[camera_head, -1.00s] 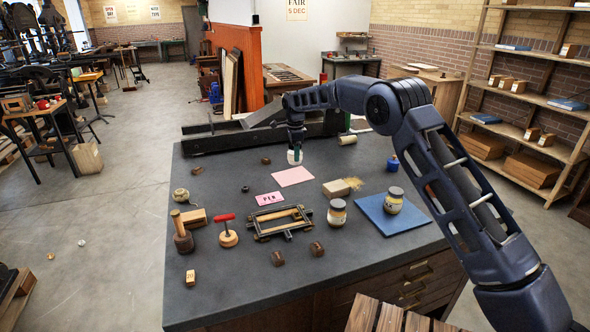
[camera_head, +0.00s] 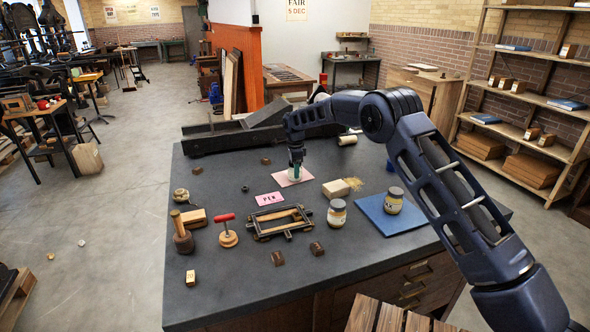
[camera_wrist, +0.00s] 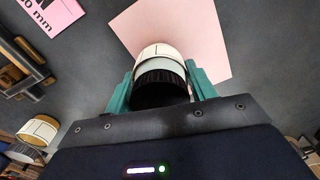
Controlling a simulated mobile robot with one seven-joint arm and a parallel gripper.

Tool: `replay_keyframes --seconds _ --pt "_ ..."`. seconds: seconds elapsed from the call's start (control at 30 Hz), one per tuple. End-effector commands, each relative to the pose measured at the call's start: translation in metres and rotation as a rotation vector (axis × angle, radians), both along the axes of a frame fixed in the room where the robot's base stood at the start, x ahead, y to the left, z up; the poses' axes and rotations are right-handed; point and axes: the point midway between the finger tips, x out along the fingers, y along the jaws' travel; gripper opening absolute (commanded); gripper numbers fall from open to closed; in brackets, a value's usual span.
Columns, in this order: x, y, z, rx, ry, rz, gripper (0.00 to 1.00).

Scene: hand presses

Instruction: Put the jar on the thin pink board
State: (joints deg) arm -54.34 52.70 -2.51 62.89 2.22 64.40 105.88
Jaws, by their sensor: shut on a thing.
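My gripper (camera_head: 296,167) points down at the thin pink board (camera_head: 281,179) on the dark worktop. It is shut on the jar (camera_wrist: 161,66), which has a pale body with a cream label and a black lid. In the wrist view the teal fingers grip the jar on both sides, and the pink board (camera_wrist: 200,40) lies behind it. In the head view the jar (camera_head: 294,177) is mostly hidden by the gripper and appears over the board. I cannot tell whether its base touches the board.
A pink card (camera_head: 270,199) with lettering lies just in front of the board. Two labelled jars stand to the right, one on bare worktop (camera_head: 337,214) and one on a blue board (camera_head: 375,211). A wooden block (camera_head: 336,190) and a metal-and-wood frame (camera_head: 278,221) are nearby.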

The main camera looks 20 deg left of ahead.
Motion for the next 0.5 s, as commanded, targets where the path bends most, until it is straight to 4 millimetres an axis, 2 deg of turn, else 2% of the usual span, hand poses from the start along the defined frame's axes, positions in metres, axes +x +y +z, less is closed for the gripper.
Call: replay_keyframes --seconds 0.1,0.13,0.23,0.5 --pt "0.0000 0.0000 -0.0023 0.000 0.000 0.000 0.26" --pt "-0.0001 -0.0001 -0.0029 0.000 0.000 0.000 0.57" --pt "-0.0001 0.0000 -0.0025 0.000 0.000 0.000 0.77" --pt "-0.0001 -0.0001 -0.0023 0.000 0.000 0.000 0.77"
